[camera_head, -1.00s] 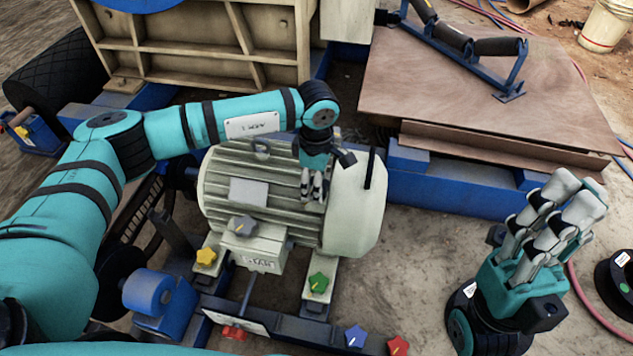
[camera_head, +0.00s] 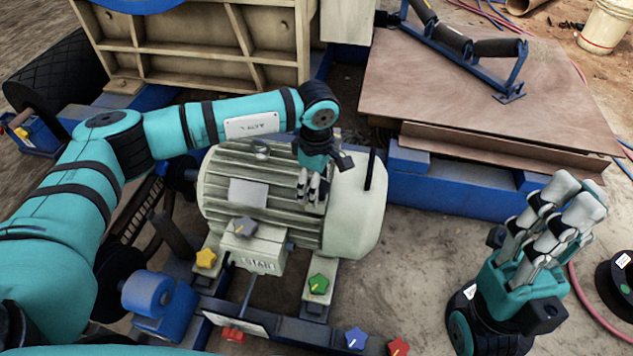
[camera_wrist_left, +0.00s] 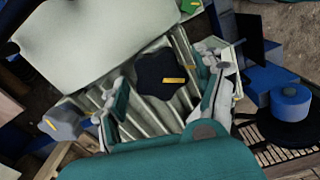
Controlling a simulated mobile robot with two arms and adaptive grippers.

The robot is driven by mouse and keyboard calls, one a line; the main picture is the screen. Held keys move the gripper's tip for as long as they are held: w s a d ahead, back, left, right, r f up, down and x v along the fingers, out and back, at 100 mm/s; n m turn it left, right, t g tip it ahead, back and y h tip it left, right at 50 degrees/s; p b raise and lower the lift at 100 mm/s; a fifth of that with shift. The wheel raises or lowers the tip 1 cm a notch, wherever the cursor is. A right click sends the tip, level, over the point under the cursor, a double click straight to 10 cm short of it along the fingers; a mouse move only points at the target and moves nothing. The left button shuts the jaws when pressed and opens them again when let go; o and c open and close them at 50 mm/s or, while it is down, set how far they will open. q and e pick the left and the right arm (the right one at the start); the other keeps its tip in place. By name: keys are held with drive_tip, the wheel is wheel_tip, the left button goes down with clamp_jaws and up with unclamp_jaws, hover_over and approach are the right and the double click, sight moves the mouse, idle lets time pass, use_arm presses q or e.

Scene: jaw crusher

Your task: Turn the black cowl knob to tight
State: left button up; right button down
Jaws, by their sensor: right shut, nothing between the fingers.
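The black knob (camera_wrist_left: 158,76) shows in the left wrist view, on the ribbed body of the grey motor (camera_head: 222,185). It has a star shape and a yellow pointer mark that lies nearly level in that view, toward its right side. My left gripper (camera_head: 313,188) is over the motor's top near the pale end cowl (camera_head: 356,215). Its fingers, also in the left wrist view (camera_wrist_left: 163,100), are open with the knob between them; I cannot tell that they touch it. In the head view the knob is hidden. My right gripper (camera_head: 567,205) is shut and empty at the right.
A grey knob (camera_head: 243,228) sits on the motor's box. Yellow (camera_head: 206,258), green (camera_head: 318,283), blue (camera_head: 356,337) and red (camera_head: 398,346) knobs are close by. A black upright lever (camera_head: 370,168) stands near the left gripper. Bare ground lies between motor and right gripper.

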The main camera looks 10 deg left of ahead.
use_arm(q)
wheel_tip(320, 180, up, 12)
drive_tip(key=shift+r, duration=0.1)
idle(0.6)
idle(0.4)
